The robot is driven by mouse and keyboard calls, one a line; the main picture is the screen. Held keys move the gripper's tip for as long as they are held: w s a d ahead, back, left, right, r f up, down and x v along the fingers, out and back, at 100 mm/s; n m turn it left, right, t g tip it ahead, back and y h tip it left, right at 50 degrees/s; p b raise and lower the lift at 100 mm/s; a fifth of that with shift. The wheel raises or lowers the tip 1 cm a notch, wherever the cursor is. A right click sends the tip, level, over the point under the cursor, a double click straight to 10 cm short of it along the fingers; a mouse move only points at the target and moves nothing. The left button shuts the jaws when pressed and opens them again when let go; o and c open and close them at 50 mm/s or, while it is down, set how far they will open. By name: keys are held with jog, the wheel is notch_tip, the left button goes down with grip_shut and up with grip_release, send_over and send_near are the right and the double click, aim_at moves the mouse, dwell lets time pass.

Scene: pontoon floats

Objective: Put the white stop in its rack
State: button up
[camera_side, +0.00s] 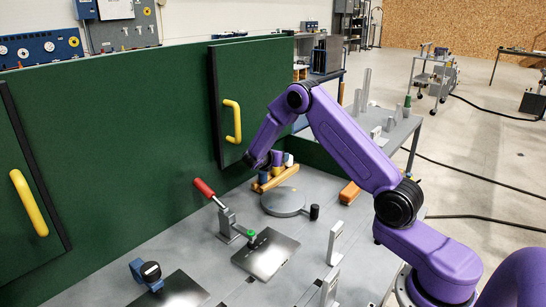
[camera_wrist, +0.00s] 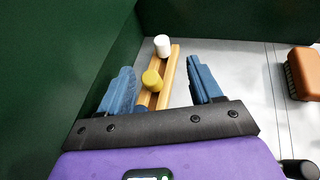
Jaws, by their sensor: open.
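The white stop (camera_wrist: 162,45) is a short cylinder at the far end of a wooden rack (camera_wrist: 172,75) with two rails. I cannot tell whether it is seated in the rack or stands just behind it. It also shows in the side view (camera_side: 289,160), beyond my gripper (camera_side: 271,168). A yellow stop (camera_wrist: 151,80) sits on the rack nearer to me. In the wrist view my gripper (camera_wrist: 164,82) is open, its blue fingers either side of the rack. The yellow stop shows between the fingers, and neither finger visibly touches it.
Green walls stand close on the left and behind the rack. An orange-brown block (camera_wrist: 304,72) lies to the right. In the side view, a round grey disc (camera_side: 284,203) and a red-handled clamp (camera_side: 205,188) are nearby. Bare bench shows between rack and block.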

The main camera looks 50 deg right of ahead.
jog(key=shift+v, duration=1.4)
jog(key=shift+r, duration=0.1)
jog(key=s+a+r+m+y, duration=0.3)
jog(key=s+a, duration=0.5)
jog(key=a, duration=0.1)
jog(key=s+a+r+m+y, duration=0.2)
jog(key=s+a+y, duration=0.1)
jog(key=s+a, duration=0.6)
jog(key=s+a+m+g+y, duration=0.2)
jog(key=s+a+y, duration=0.1)
jog(key=s, duration=0.9)
jog(key=s+a+r+m+g+y, duration=0.1)
jog(key=s+a+y, duration=0.3)
jog(key=s, duration=0.9)
jog(key=shift+a+r+m+g, duration=0.2)
jog(key=shift+a+m+g, duration=0.25)
jog(key=shift+a, duration=0.3)
